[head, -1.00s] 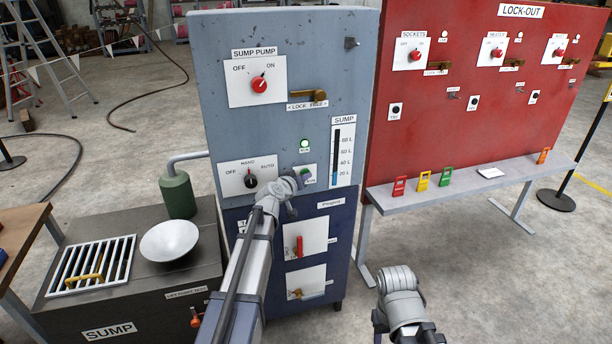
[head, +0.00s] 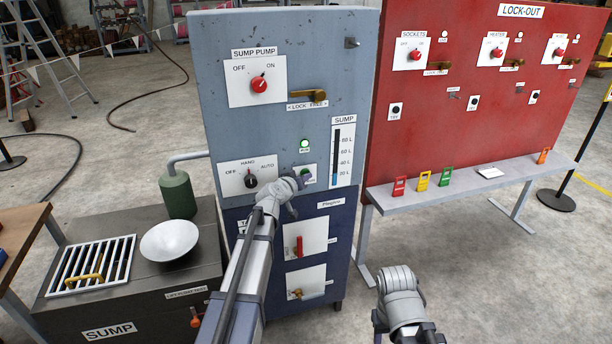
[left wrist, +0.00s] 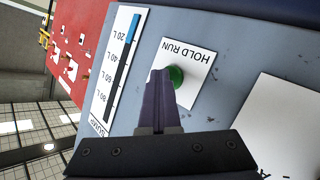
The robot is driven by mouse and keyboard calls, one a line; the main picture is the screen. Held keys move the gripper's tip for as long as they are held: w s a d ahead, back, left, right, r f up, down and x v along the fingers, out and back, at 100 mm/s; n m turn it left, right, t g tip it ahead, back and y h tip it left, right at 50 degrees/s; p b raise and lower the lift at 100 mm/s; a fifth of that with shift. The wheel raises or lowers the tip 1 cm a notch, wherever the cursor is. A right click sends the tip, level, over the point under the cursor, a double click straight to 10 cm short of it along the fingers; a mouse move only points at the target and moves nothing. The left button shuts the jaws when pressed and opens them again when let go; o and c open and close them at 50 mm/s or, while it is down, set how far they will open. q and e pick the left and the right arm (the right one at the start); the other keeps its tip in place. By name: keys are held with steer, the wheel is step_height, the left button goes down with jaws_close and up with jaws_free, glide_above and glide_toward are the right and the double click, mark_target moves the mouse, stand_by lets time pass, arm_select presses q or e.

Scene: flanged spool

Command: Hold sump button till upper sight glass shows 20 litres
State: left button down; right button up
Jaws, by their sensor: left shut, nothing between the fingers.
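The blue-grey sump pump panel (head: 290,100) stands ahead. The green HOLD RUN button (left wrist: 177,76) sits on a white plate. In the left wrist view, the shut, empty fingers of my left gripper (left wrist: 160,76) overlap the button's edge; I cannot tell how far it is pressed.
A green lamp (head: 305,144) glows above the button. The HAND selector (head: 251,181) and red SUMP PUMP knob (head: 259,85) are nearby. A sump tank (head: 130,300) with a bowl stands left; a red lock-out board (head: 470,110) and bench (head: 470,187) stand right.

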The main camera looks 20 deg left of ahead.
arm_select(q)
steer(key=shift+s+d, duration=0.4)
steer(key=shift+s, duration=0.25)
steer(key=s+d, duration=0.1)
steer(key=s, duration=0.1)
steer(key=s+d, duration=0.2)
stand_by(0.4)
steer(key=shift+a, duration=0.1)
